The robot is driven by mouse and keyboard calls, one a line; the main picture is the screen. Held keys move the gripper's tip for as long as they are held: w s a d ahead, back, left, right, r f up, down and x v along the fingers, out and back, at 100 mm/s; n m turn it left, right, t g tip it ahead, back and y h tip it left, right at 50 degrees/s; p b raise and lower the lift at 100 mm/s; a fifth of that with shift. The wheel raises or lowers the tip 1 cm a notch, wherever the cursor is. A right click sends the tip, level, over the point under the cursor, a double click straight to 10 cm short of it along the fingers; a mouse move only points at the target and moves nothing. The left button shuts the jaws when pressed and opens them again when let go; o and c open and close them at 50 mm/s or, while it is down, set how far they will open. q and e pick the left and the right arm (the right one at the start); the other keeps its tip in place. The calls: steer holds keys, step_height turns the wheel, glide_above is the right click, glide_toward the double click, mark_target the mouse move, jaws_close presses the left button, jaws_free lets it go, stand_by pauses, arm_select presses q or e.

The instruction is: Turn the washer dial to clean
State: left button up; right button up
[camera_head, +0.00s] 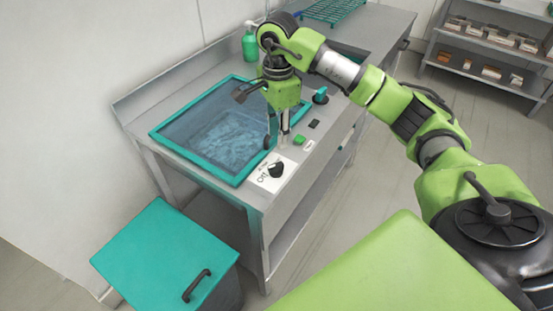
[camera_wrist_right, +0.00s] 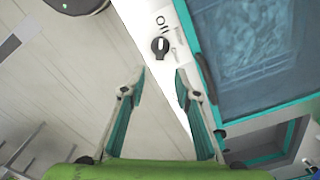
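The washer is a grey bench with a teal-framed glass lid (camera_head: 225,132) over bluish water. The black washer dial (camera_head: 277,170) sits on a white plate at its front corner, beside the word "Off"; it also shows in the right wrist view (camera_wrist_right: 159,45). A pale mark shows on the dial; the "clean" label is too small to read. My right gripper (camera_head: 277,142) is above the bench just behind the dial in the head view. Its fingers are open and empty in the wrist view (camera_wrist_right: 160,76), with the dial beyond the tips, apart from them. My left gripper is out of view.
A green button (camera_head: 299,140), a dark switch (camera_head: 314,124) and a teal knob (camera_head: 320,96) line the bench's front edge. A green bottle (camera_head: 250,46) and wire rack (camera_head: 333,10) stand behind. A teal-lidded bin (camera_head: 160,250) is front left. Shelves (camera_head: 480,50) stand far right.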

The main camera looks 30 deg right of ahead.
mark_target(277, 164)
step_height(277, 164, down, 10)
steer(key=p, duration=0.2)
steer(key=shift+p, duration=0.4)
steer(key=shift+f, duration=0.7)
jaws_close()
